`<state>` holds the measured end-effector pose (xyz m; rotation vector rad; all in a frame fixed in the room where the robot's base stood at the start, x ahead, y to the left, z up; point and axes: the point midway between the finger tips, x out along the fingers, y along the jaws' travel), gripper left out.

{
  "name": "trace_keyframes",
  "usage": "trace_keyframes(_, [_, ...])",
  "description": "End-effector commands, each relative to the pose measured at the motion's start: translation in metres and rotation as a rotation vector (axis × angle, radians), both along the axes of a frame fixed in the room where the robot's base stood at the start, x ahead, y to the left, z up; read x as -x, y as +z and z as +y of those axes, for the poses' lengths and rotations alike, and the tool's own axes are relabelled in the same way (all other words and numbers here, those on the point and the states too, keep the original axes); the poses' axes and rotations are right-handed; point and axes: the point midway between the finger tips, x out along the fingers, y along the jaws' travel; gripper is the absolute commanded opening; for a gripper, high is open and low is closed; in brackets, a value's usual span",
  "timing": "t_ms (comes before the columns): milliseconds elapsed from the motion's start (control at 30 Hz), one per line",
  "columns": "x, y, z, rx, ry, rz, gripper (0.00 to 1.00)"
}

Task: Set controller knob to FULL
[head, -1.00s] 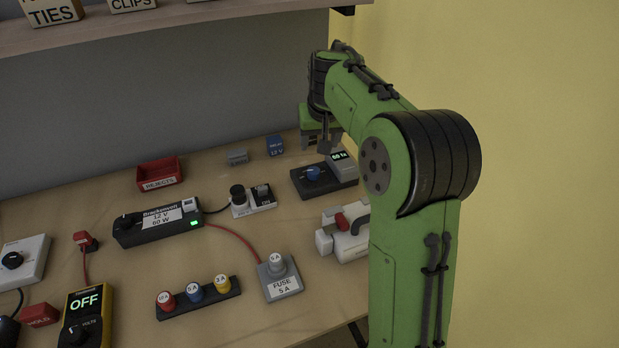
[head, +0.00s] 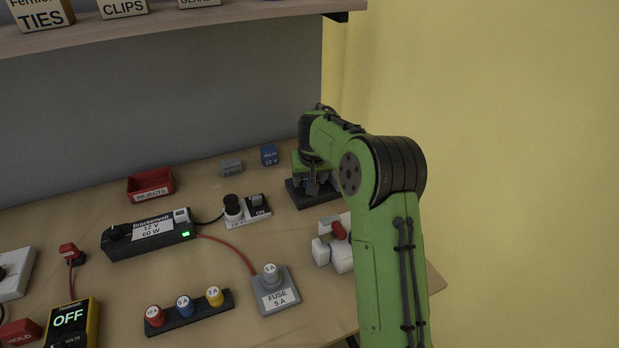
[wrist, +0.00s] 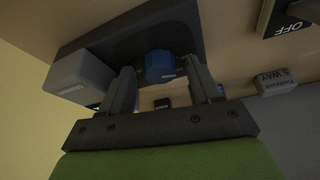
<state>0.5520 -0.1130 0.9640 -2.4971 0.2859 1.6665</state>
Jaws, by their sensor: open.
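The controller is a dark box (head: 297,196) at the back right of the bench, mostly hidden by my arm in the head view. In the wrist view its dark body (wrist: 110,45) carries a blue knob (wrist: 160,66) and a grey housing (wrist: 80,80) at one end. My gripper (wrist: 159,70) is open, with one finger on each side of the blue knob. Gaps seem to show between knob and fingers; I cannot tell the exact depth. In the head view my gripper (head: 312,184) is over the controller. The knob's scale and the display reading are hidden.
A white clamp-like item with a red part (head: 333,246) stands in front of the controller. A switch board (head: 246,210) is to its left. A grey block (head: 231,167) and a blue relay block (head: 269,155) lie behind. The fuse holder (head: 274,290) is nearer the front.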

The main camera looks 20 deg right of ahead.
Motion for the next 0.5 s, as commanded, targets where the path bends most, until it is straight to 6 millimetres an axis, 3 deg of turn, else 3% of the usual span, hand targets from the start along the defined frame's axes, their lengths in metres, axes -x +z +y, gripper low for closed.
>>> trace_keyframes(33, [0.0001,0.0002,0.0000,0.000,0.000,0.000,0.60])
trace_keyframes(367, [0.0003,0.0003,0.0002,0.000,0.000,0.001,0.09])
trace_keyframes(500, [0.0004,0.0003,0.0003,0.000,-0.003,0.001,0.07])
